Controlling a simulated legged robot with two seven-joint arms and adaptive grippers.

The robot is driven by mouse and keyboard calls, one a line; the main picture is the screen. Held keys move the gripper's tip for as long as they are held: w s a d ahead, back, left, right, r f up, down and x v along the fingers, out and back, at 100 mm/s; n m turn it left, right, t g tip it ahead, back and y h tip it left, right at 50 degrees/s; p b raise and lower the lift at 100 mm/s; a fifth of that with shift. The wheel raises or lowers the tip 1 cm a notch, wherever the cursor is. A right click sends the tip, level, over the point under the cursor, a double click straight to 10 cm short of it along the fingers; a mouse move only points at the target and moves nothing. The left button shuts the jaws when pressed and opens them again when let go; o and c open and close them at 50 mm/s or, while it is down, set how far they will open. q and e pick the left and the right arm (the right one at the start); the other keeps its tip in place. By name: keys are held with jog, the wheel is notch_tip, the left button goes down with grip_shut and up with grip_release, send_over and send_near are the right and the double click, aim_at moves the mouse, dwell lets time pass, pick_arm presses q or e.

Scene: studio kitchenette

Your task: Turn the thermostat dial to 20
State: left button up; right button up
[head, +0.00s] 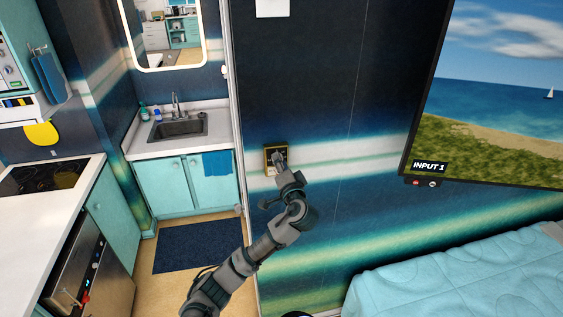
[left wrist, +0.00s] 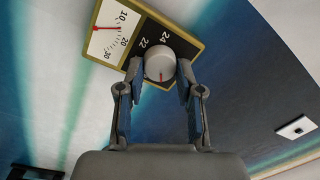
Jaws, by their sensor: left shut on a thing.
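The thermostat (head: 270,149) is a small gold-framed box on the dark striped wall in the head view. In the left wrist view the thermostat (left wrist: 152,28) appears tilted, with a white gauge (left wrist: 112,27) with a red needle, marked 10, 20, 30. Its round white dial (left wrist: 158,60) sits on a black face where 22 and 24 can be read. The dial's red mark points down in that picture, toward my gripper's palm. My left gripper (left wrist: 158,70) is shut on the dial, one finger at each side. Other dial numbers are hidden or unclear. My right gripper is out of view.
A wall screen (head: 500,90) hangs to the right above a turquoise bed (head: 450,275). A sink counter (head: 215,138) and cabinets stand left of the wall's edge. A white switch plate (left wrist: 296,128) is on the wall. The wall around the thermostat is clear.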

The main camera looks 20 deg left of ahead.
pick_arm(q)
jog(key=m, duration=0.7)
jog(key=m+h, duration=0.1)
jog(key=m, duration=0.6)
jog(key=m+t, duration=0.1)
jog(key=m, duration=0.5)
jog(key=shift+s+a+r+m, duration=0.1)
jog(key=shift+a+m, duration=0.25)
jog(key=shift+m, duration=0.05)
jog(key=o, duration=0.9)
jog(key=shift+c, duration=0.2)
jog(key=o, duration=0.3)
jog(key=shift+h, duration=0.3)
jog(key=v, duration=1.1)
jog(key=shift+d+f, duration=0.25)
jog(key=shift+f, duration=0.1)
